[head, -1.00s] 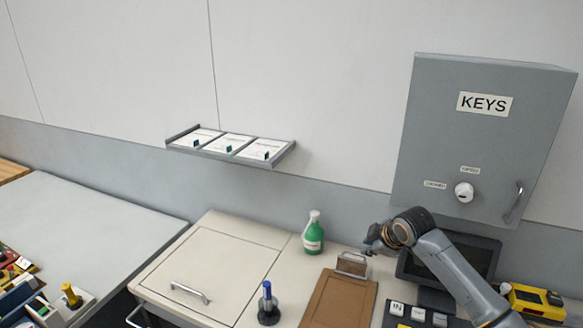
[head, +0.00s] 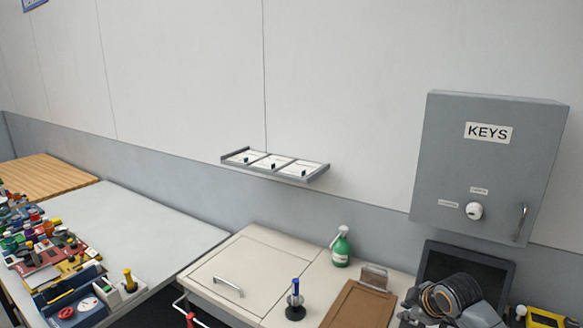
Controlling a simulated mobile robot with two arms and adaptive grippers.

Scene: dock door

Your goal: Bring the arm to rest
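My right arm (head: 455,298) shows at the lower right, low over the desk in front of the dark monitor. Its gripper end is hard to make out, and I cannot tell whether the fingers are open or shut. The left gripper does not show. The grey KEYS cabinet (head: 490,175) hangs on the wall above the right arm, with a white knob (head: 474,210) and a handle (head: 520,222); its door looks shut.
A wall tray (head: 318,172) holds papers. Several small items crowd the left table, whose grey top (head: 150,222) is partly clear. A yellow device (head: 545,318) lies at right.

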